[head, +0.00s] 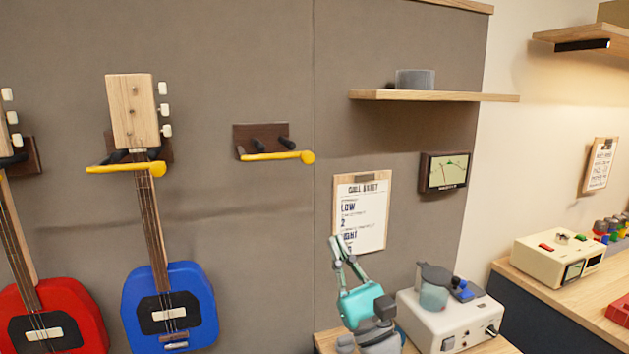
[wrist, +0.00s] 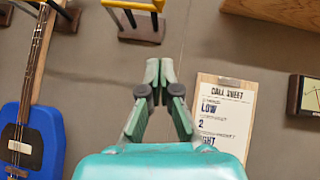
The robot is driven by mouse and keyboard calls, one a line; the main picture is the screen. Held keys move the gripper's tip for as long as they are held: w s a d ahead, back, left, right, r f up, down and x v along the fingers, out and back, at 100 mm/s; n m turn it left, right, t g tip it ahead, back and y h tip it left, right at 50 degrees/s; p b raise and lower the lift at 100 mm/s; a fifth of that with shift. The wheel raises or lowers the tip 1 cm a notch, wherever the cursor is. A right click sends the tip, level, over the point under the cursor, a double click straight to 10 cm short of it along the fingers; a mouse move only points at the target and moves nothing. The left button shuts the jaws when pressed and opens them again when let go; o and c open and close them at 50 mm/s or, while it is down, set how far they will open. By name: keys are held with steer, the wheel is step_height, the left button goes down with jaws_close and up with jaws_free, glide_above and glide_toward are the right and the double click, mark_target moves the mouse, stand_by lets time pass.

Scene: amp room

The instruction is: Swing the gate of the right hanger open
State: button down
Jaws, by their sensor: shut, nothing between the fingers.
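The right hanger (head: 260,135) is a dark wooden block on the grey wall with two black prongs and no instrument on it. Its yellow gate (head: 275,156) lies across the front of the prongs, with a round knob at its right end. In the wrist view the gate (wrist: 130,4) is at the top edge, partly cut off. My teal gripper (head: 340,241) is shut and empty, below and to the right of the hanger, in front of the call sheet. In the wrist view my gripper's fingertips (wrist: 160,66) meet below the hanger, apart from the gate.
A blue guitar (head: 168,305) hangs on the hanger to the left, behind a yellow gate (head: 125,168). A red guitar (head: 55,315) hangs farther left. A shelf (head: 435,96), a call sheet (head: 362,212) and a meter (head: 444,172) are to the right. The wall below the right hanger is clear.

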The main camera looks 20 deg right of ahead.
steer(key=s+r+x, duration=0.1)
steer(key=s+x, duration=0.1)
steer(key=x, duration=1)
steer(key=shift+w+a+r, duration=0.25)
steer(key=shift+w+r, duration=0.1)
steer(key=shift+r, duration=0.35)
steer(key=shift+r, duration=0.1)
step_height(320, 180, up, 10)
steer(key=a+n+g+y, duration=0.1)
steer(key=n+g+y, duration=0.85)
steer(key=n, duration=0.65)
steer(key=a+r+n+g+h, duration=0.2)
steer(key=a+r+n+g, duration=0.2)
steer(key=a, duration=0.7)
steer(key=shift+a+r+n+g, duration=0.35)
steer(key=shift+r+n, duration=0.55)
steer(key=shift+n, duration=0.3)
